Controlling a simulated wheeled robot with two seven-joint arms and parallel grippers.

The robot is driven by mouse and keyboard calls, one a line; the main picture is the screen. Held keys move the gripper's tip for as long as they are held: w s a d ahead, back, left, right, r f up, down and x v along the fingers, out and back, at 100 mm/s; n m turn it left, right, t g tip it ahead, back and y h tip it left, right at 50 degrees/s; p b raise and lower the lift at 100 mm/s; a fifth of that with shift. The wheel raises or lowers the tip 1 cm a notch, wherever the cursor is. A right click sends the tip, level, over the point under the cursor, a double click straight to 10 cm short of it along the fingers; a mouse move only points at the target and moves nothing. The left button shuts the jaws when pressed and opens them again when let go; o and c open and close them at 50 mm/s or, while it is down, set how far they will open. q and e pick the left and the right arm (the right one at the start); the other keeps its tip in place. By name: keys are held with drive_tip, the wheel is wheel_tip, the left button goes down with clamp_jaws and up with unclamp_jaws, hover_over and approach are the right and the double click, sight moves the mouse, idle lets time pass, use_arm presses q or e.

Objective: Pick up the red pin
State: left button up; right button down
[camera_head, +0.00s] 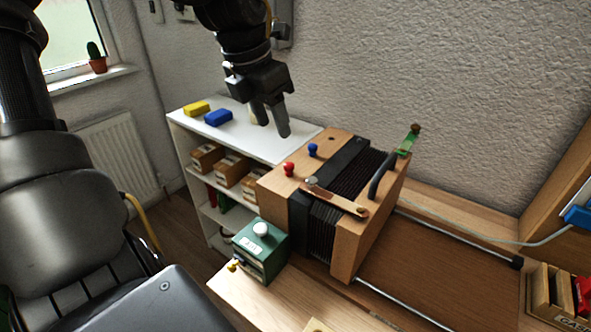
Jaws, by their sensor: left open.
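The red pin (289,169) stands upright on the light wooden end block (276,186) of the black bellows-like unit, near its left side. My left gripper (273,127) points down above the white shelf top, up and behind the red pin in the picture. Its two fingers are apart, with nothing seen between them. The gripper does not touch either pin. My right gripper is not in view.
A white shelf (300,146) holds a yellow block (197,108) and a blue block (218,117) on top. A green box (260,252) with a white knob stands in front of the unit. A black handle (381,175) and green lever (407,141) rise at the unit's right.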

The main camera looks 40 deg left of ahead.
use_arm(q)
hover_over(288, 164)
drive_tip(key=s+a, duration=0.1)
drive_tip(key=s, duration=0.1)
wheel_tip(288, 164, down, 6)
drive_tip(key=shift+r, duration=0.25)
drive_tip(key=shift+d+f, duration=0.1)
drive_tip(key=x, duration=0.4)
drive_tip(key=shift+w+d+f+p, duration=0.1)
drive_tip(key=shift+w+d+p, duration=0.15)
drive_tip(key=shift+d+p, duration=0.05)
drive_tip(key=shift+w+f, duration=0.1)
drive_tip(key=shift+f, duration=0.2)
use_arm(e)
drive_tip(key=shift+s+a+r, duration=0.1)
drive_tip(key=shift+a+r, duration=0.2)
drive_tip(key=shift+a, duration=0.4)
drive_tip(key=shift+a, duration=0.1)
